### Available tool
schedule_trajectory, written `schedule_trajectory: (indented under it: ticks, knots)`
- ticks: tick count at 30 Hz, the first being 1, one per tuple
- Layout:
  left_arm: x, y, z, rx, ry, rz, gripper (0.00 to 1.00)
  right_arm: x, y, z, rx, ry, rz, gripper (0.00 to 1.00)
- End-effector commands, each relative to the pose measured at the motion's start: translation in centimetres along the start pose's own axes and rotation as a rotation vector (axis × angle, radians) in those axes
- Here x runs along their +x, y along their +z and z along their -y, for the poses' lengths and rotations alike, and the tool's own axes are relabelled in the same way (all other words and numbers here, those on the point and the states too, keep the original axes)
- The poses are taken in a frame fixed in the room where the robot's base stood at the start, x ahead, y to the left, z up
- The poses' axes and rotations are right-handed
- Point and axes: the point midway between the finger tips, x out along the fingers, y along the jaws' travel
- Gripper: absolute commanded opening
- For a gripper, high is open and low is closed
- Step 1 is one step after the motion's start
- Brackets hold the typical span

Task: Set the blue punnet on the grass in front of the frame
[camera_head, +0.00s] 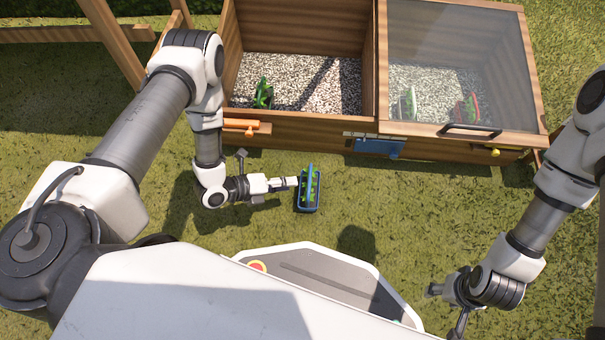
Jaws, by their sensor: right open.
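The blue punnet (308,207) is upright, with green contents and a blue handle, in front of the wooden frame (300,132). My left gripper (291,182) reaches it from the left, and its fingertips are shut on the handle. I cannot tell whether the punnet's base touches the grass (400,215). My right gripper (447,308) is open and empty at the lower right, over the grass.
The frame's left bay is open, with a green punnet (263,93) on gravel. A clear lid (455,60) covers the right bay, with a white punnet (408,103) and a red punnet (468,107) beneath it. An orange latch (240,124) juts out front. Grass right of the blue punnet is clear.

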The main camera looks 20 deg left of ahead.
Motion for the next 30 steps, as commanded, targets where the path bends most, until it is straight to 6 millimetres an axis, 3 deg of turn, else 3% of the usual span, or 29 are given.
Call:
schedule_trajectory:
  ticks: [1,6,14,17,20,23,27,30]
  knots:
    - [-1.5,0.1,0.5,-0.003,0.002,0.002,0.34,-1.4,0.1,0.0,-0.002,0.000,0.002,0.52]
    - [-3.4,0.0,0.1,0.000,0.001,0.000,0.34,-2.2,0.1,0.0,-0.003,0.000,0.002,0.52]
    - [-3.5,-0.1,-0.1,-0.010,0.004,-0.001,0.34,-2.0,0.1,0.0,-0.003,0.000,0.003,0.52]
    - [-3.3,-0.2,0.1,-0.137,0.051,0.000,0.34,-2.0,0.1,0.0,-0.003,0.000,0.002,0.52]
    - [-3.4,-0.8,0.1,-0.463,0.175,0.023,0.34,-2.1,0.1,0.0,-0.002,0.000,0.002,0.52]
    - [-4.6,-1.9,0.0,-0.940,0.359,0.125,0.34,-2.1,0.1,0.0,-0.002,0.000,0.002,0.52]
    - [-8.5,-4.1,-0.1,-1.628,0.590,0.452,0.34,-2.0,0.1,0.0,-0.002,0.000,0.002,0.52]
    - [-12.1,-5.6,0.1,-2.019,0.666,0.777,0.34,-2.0,0.1,0.0,-0.002,0.000,0.002,0.52]
